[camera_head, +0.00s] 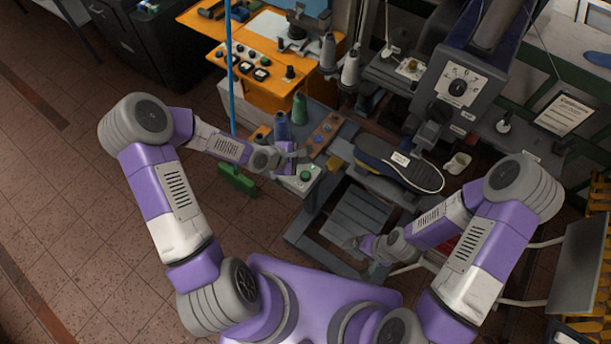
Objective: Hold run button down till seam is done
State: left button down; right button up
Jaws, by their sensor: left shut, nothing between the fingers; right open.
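A small pale control box carries a green run button (306,175) on its top, at the left front of the machine bench in the head view. My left gripper (294,162) is shut and empty just beside and above this box. I cannot tell whether its fingertips touch the button. A dark shoe sole (398,164) with a white label lies under the grey sewing machine head (457,88). My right gripper (362,244) is open and empty, low in front of the bench, near the grey slatted treadle (357,217).
A blue vertical pole (229,70) and a green block (237,179) are left of my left gripper. The left floor is clear.

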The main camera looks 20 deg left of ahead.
pick_arm(q)
jog(key=b, duration=0.5)
send_over(303, 176)
notch_tip(303, 176, down, 6)
jog(key=shift+r, duration=0.1)
jog(key=shift+f, duration=0.5)
jog(key=shift+f, duration=0.15)
dwell(1.1)
jog(key=shift+f+b, duration=0.3)
